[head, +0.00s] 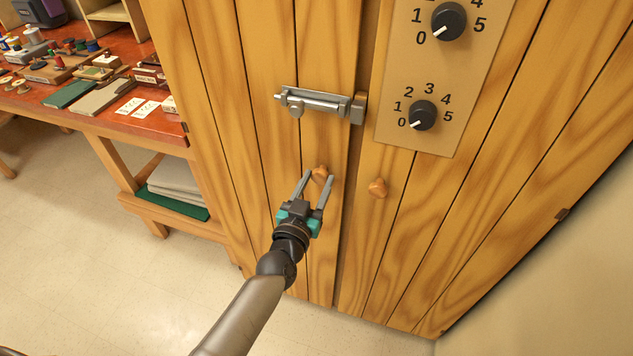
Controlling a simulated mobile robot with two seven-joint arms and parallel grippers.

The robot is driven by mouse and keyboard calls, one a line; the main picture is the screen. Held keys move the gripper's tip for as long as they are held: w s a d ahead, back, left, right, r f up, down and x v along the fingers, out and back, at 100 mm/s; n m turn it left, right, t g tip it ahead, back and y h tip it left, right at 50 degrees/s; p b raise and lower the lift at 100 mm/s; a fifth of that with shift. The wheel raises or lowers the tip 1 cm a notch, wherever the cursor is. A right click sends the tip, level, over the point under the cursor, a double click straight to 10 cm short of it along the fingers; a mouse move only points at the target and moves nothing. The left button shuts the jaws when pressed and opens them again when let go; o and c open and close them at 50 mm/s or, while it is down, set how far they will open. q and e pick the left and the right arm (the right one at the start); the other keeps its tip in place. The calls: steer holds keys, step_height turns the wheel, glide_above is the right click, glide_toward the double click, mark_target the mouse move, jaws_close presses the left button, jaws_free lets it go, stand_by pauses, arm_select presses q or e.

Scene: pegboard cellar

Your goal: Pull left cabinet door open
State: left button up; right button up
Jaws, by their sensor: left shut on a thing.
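The left cabinet door (262,150) is made of upright wooden planks, with a small round wooden knob (320,173) near its right edge. My left gripper (318,178) reaches up from below, its two grey fingers shut on this knob, one on each side. A metal slide bolt (318,101) sits on the door above the knob. I cannot tell whether its rod is engaged. A dark narrow strip runs between the left door and the right cabinet door (400,220). I cannot tell how far the left door stands open. My right gripper is out of view.
The right door has its own knob (378,188) and a panel (440,75) with numbered dials. A red-topped workbench (100,122) with spools, books and cards stands at the left, folded cloths (175,180) on its lower shelf. Floor (90,270) is clear at lower left.

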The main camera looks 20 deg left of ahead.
arm_select(q)
jaws_close()
stand_by(0.8)
